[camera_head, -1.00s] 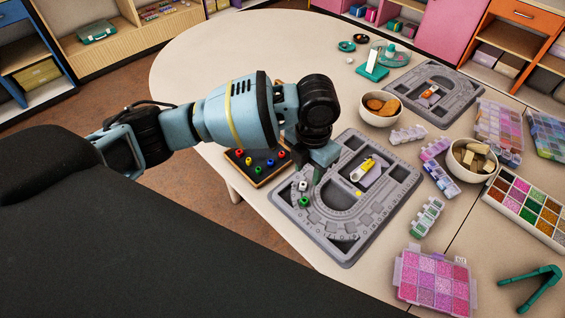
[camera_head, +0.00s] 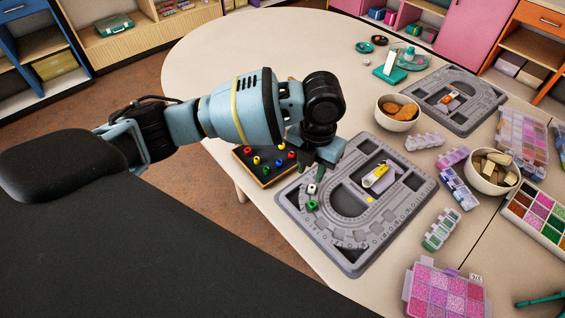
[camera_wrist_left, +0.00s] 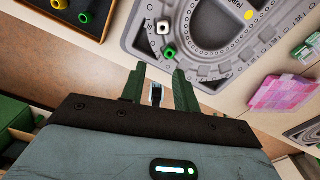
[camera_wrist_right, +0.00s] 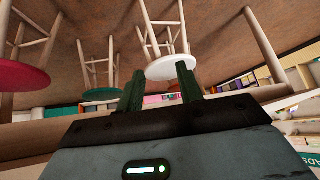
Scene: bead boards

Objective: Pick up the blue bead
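A blue bead (camera_head: 278,158) sits in a small black tray with a wooden rim (camera_head: 265,182), at the table's left edge in the head view, among red, yellow and green beads. My left gripper (camera_head: 318,165) is just right of this tray, above the far left corner of the grey bead board. In the left wrist view my left gripper (camera_wrist_left: 160,70) is open, with nothing between its fingers; a green bead (camera_wrist_left: 86,17) shows in the tray, but no blue one. My right gripper (camera_wrist_right: 160,75) is open and empty, seen only in its wrist view.
The near grey bead board (camera_head: 290,199) holds a white bead (camera_head: 312,188), a green bead (camera_head: 312,206) and a yellow tool. Bowls (camera_head: 398,125), bead boxes and a second board (camera_head: 484,112) fill the right side. The far left tabletop is clear. Stools (camera_wrist_right: 168,68) show in the right wrist view.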

